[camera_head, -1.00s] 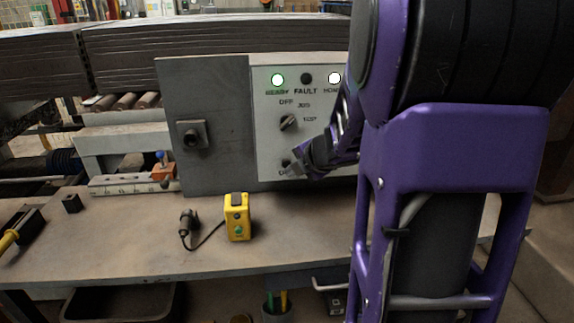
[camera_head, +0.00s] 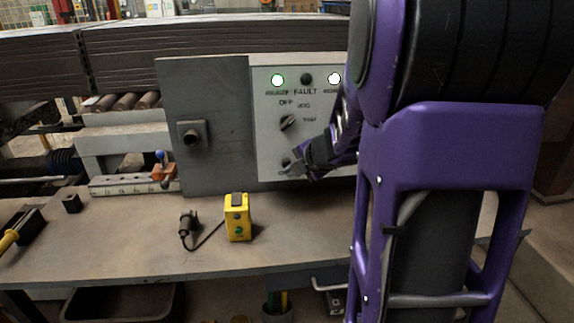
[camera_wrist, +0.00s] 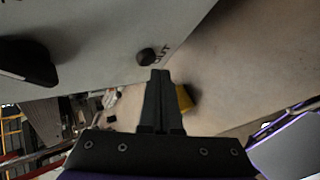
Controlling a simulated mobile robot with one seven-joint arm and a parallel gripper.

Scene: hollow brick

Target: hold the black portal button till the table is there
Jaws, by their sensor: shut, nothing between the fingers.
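The light grey control panel (camera_head: 270,105) stands upright at the back of the table. A small round black button (camera_head: 286,162) sits low on it, partly hidden near my gripper (camera_head: 291,173). In the wrist view the black button (camera_wrist: 146,56) stands out from the panel beside lettering that seems to read "OUT". My gripper (camera_wrist: 161,74) is shut and empty, its tips right by the button. I cannot tell whether they touch it. The workbench (camera_head: 120,245) lies below the panel.
A black selector knob (camera_head: 288,123) sits above the button. The READY (camera_head: 278,80) and HOME (camera_head: 334,78) lamps are lit; the FAULT lamp (camera_head: 307,79) is dark. A yellow box (camera_head: 237,218) with a cabled black plug (camera_head: 188,226) stands on the bench. My arm hides the panel's right side.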

